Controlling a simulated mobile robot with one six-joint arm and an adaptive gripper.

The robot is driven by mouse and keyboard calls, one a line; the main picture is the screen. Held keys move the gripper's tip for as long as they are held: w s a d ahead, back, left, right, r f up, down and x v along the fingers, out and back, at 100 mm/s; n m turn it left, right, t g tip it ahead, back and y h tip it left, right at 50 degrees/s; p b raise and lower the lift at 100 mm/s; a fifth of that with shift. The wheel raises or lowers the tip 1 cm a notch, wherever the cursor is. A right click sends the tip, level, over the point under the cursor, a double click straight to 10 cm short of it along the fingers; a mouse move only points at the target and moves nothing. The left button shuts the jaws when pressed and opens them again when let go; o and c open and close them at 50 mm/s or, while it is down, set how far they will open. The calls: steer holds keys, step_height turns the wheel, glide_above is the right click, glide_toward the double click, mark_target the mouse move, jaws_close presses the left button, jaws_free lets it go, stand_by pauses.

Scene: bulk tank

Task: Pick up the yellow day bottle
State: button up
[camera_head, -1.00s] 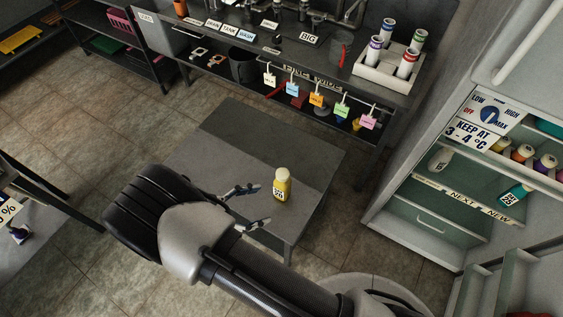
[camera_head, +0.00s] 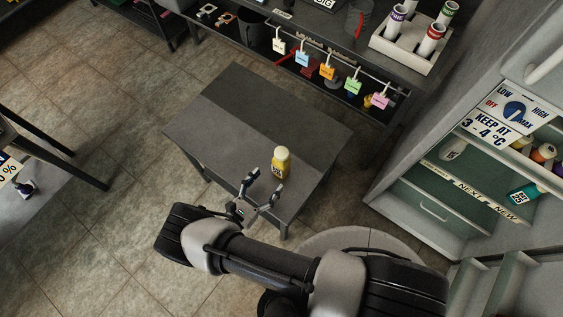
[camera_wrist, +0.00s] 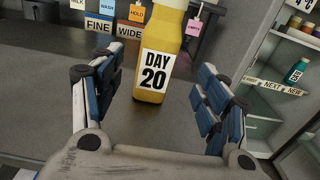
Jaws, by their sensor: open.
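The yellow day bottle (camera_head: 281,163) stands upright on the small grey table (camera_head: 232,95), near its front right edge. It has a pale yellow cap and a white label. In the wrist view the bottle (camera_wrist: 163,50) shows "DAY 20" on its label, and its top is cut off by the frame. My gripper (camera_head: 264,178) is open at the table's front edge, just left and in front of the bottle. In the wrist view my gripper's blue-padded fingers (camera_wrist: 155,92) stand apart on either side, with the bottle ahead between them, not gripped.
An open fridge (camera_head: 432,207) on the right holds several bottles, one of them teal (camera_head: 526,192). A bench at the back carries a white rack (camera_head: 408,45) of tubes and hanging coloured tags (camera_head: 327,72). The grey table's left part is clear.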

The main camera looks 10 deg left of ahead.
mark_target(277, 170)
steer(key=x, duration=0.3)
steer(key=shift+w+d, duration=0.15)
steer(key=shift+w, duration=0.1)
steer(key=shift+f+b+x, duration=0.15)
steer(key=shift+b+x, duration=0.25)
steer(key=shift+x, duration=1)
steer(key=shift+f+b+x, duration=0.15)
steer(key=shift+b+x, duration=0.2)
steer(key=shift+x, duration=1)
steer(key=c, duration=1.4)
